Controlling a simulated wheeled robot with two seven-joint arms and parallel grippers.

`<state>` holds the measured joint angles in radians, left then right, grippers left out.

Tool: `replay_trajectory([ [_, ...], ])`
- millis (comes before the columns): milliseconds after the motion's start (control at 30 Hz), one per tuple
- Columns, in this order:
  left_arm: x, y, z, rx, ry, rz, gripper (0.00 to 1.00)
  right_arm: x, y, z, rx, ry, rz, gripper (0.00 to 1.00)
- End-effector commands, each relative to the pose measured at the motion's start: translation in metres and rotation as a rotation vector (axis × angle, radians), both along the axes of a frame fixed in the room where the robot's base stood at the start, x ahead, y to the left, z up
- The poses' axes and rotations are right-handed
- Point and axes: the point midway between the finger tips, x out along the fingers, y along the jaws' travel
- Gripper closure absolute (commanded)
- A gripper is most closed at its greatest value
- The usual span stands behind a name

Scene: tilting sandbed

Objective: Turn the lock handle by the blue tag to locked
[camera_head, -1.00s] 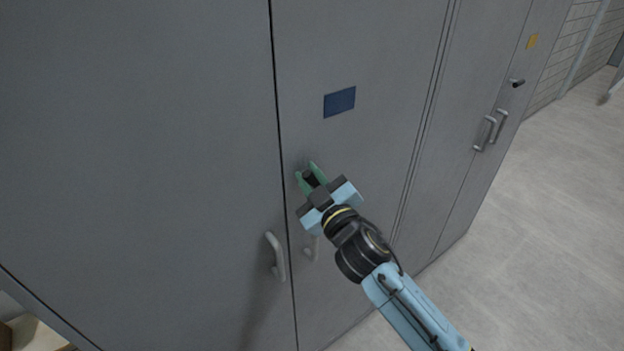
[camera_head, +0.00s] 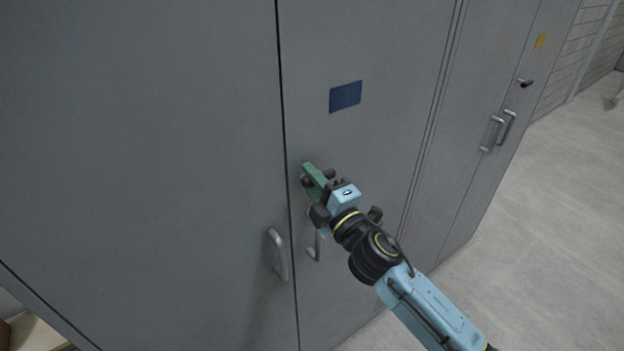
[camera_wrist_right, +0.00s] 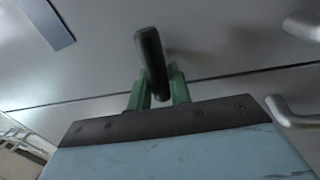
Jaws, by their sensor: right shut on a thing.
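The blue tag (camera_head: 346,96) is on the grey cabinet door, above my right gripper. It also shows at the upper left of the right wrist view (camera_wrist_right: 47,22). The lock handle (camera_wrist_right: 152,62) is a dark lever between the green fingers of my right gripper (camera_wrist_right: 158,90) in the right wrist view. In the head view my right gripper (camera_head: 312,178) is at the door below the tag, shut on the lock handle and mostly hiding it. My left gripper is not in view.
Two grey pull handles, one on the left door (camera_head: 278,254) and one on the tagged door (camera_head: 316,246), stick out just below my right gripper. Another cabinet at right has an orange tag (camera_head: 541,41), a dark lock handle (camera_head: 525,82) and pull handles. Open floor (camera_head: 560,220) lies at right.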

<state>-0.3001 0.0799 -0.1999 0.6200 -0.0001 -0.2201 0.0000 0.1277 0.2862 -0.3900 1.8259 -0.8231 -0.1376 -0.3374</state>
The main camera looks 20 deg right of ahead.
Motion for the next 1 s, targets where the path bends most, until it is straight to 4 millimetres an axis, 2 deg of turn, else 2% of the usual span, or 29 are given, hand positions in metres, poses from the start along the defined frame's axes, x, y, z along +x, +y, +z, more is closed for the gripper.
replay_trajectory([
  [300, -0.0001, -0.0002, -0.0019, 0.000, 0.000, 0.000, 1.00, -0.0001, 0.0003, -0.0021, -0.106, -0.038, 0.001, 1.00],
  [833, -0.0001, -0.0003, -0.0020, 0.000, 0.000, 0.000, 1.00, -0.0002, 0.0004, -0.0024, -0.125, -0.045, 0.000, 1.00],
  [867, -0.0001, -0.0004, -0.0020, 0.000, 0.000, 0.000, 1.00, -0.0002, 0.0004, -0.0024, -0.125, -0.045, 0.000, 0.76],
  [1000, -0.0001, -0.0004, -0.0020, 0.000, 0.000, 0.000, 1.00, -0.0001, 0.0003, -0.0024, -0.123, -0.045, 0.000, 0.61],
])
